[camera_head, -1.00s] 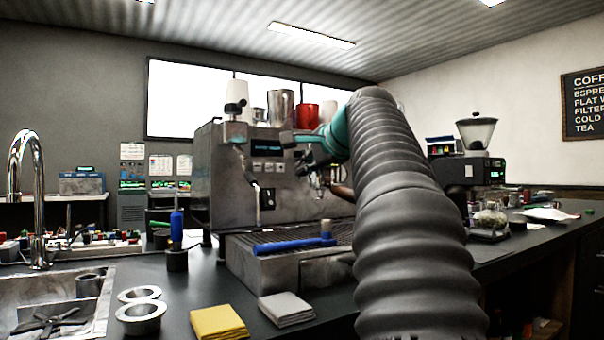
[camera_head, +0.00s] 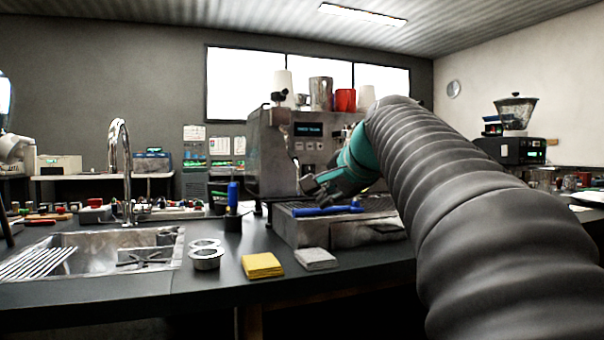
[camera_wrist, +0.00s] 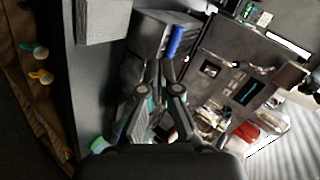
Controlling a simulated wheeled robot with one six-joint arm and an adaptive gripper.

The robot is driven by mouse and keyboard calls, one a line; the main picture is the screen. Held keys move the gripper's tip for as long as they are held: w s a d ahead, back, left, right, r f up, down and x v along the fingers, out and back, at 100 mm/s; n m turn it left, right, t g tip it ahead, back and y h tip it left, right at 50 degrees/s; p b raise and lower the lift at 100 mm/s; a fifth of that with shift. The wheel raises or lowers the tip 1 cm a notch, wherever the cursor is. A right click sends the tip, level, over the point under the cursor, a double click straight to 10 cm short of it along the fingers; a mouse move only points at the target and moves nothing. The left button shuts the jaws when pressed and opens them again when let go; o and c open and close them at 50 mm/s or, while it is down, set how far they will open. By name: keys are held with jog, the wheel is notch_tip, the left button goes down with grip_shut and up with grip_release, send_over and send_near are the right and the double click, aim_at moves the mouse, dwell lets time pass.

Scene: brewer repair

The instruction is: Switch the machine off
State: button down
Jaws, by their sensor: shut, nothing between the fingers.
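The steel espresso machine (camera_head: 263,160) stands on the dark counter, with a lit display (camera_head: 308,130) and small buttons below it on its front. In the wrist view its front is tilted, with the display (camera_wrist: 247,92) at the right and a dark square fitting (camera_wrist: 210,70) left of it. I cannot tell whether that fitting is the power switch. My gripper (camera_head: 306,187) is shut and empty, in front of the machine's lower front and above the drip tray (camera_head: 290,232). It hides part of the front.
A blue-handled tool (camera_head: 325,211) lies on the drip tray. A dark pot with a blue-handled tool (camera_head: 233,205), yellow cloth (camera_head: 262,265), grey cloth (camera_head: 316,258) and metal rings (camera_head: 206,257) are on the counter. Cups stand on the machine. A sink (camera_head: 90,255) is left.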

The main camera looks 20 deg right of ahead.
jog(key=s+a+f+n+g, duration=0.2)
jog(key=s+a+f+n, duration=0.2)
jog(key=s+f, duration=0.3)
jog(key=s+a+f+n+g, duration=0.1)
jog(key=s+a+f+n, duration=0.4)
jog(key=f, duration=1.2)
jog(key=s+a+f+n+g, duration=0.2)
jog(key=s+a+f+n, duration=0.3)
jog(key=s+f, duration=0.6)
jog(key=shift+f+g, duration=0.3)
jog(key=shift+f, duration=0.25)
